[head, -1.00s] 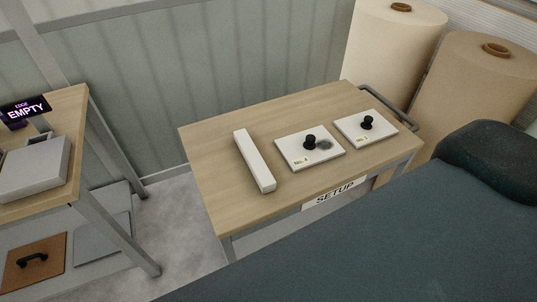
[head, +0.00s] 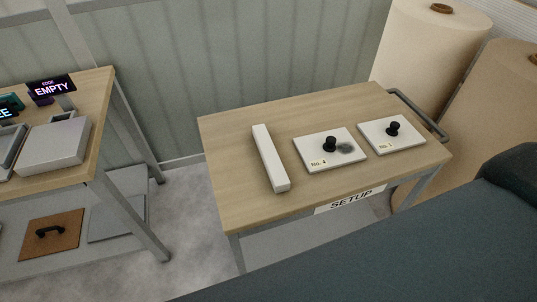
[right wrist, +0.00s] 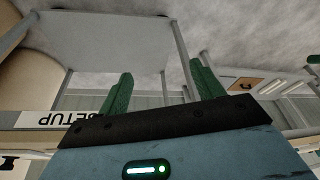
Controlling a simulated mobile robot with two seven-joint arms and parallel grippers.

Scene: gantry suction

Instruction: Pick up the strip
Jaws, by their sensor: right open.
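A long white strip (head: 270,158) lies on the left part of the wooden SETUP table (head: 235,135), its length running from back to front. In the right wrist view my right gripper (right wrist: 157,85) is open and empty, its two green fingers apart. The strip is not visible in that view, which shows the SETUP label (right wrist: 82,118) upside down and the table's lower shelf. My left gripper is not in view.
Two white plates with black knobs, No. 4 (head: 312,151) and No. 1 (head: 408,136), lie right of the strip. A handle rail (head: 425,118) is at the table's right end. Brown rolls (head: 425,55) stand behind. Another bench (head: 90,90) with a grey box (head: 55,145) is at left.

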